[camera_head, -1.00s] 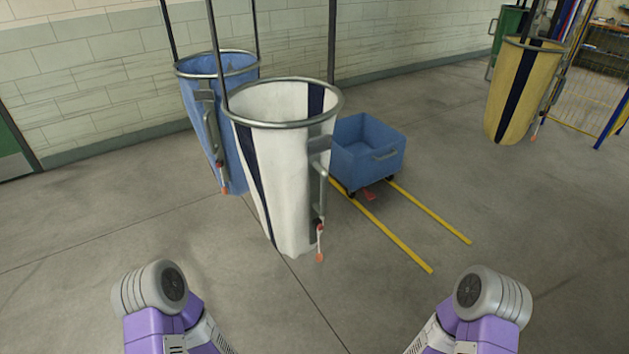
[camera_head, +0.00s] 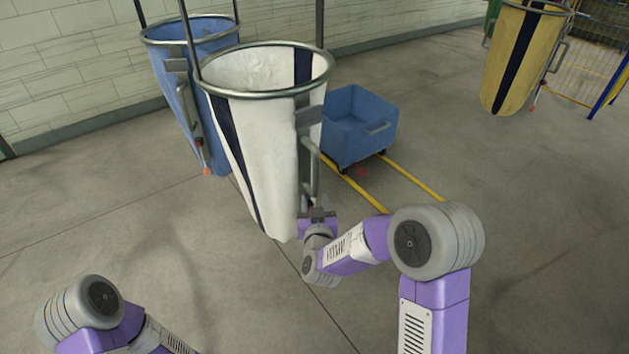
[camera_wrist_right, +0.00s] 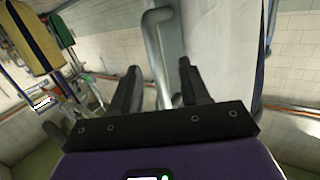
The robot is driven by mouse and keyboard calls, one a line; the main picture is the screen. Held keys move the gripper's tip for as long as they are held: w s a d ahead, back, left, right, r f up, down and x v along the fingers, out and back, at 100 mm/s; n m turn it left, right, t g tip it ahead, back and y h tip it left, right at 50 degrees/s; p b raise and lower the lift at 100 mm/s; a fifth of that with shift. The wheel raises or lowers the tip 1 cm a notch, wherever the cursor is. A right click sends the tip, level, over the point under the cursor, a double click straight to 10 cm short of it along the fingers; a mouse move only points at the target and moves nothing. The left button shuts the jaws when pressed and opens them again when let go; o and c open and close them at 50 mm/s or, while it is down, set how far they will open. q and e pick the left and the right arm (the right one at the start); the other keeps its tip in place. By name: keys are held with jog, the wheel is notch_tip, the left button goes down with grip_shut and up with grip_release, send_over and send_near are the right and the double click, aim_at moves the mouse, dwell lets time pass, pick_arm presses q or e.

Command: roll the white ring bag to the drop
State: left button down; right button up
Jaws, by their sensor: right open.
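The white ring bag (camera_head: 258,140) hangs from a grey metal ring at the centre left, with dark stripes and a grey side handle (camera_head: 315,165). My right gripper (camera_head: 318,211) is at the lower end of this handle, in front of the bag's right side. In the right wrist view, my right gripper (camera_wrist_right: 158,78) is open, with the grey handle bar (camera_wrist_right: 158,48) running between its two fingers. I cannot tell whether the fingers touch the bar. The white cloth (camera_wrist_right: 225,45) shows just beside it. Only my left arm's elbow shows; its gripper is out of view.
A blue ring bag (camera_head: 178,95) hangs close behind to the left. A blue wheeled cart (camera_head: 358,135) stands behind to the right, near yellow floor lines (camera_head: 410,175). A yellow ring bag (camera_head: 512,62) hangs farther back right. The floor at the right is open.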

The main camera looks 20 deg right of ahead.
aim_at(316, 176)
jog(key=r, duration=0.2)
jog(key=r+t+h, duration=0.1)
jog(key=shift+w+d+r+m, duration=0.25)
jog(key=shift+w+d+m, duration=0.05)
jog(key=shift+w+d, duration=0.1)
jog(key=shift+x, duration=3.55)
jog(key=shift+c, duration=0.4)
grip_shut()
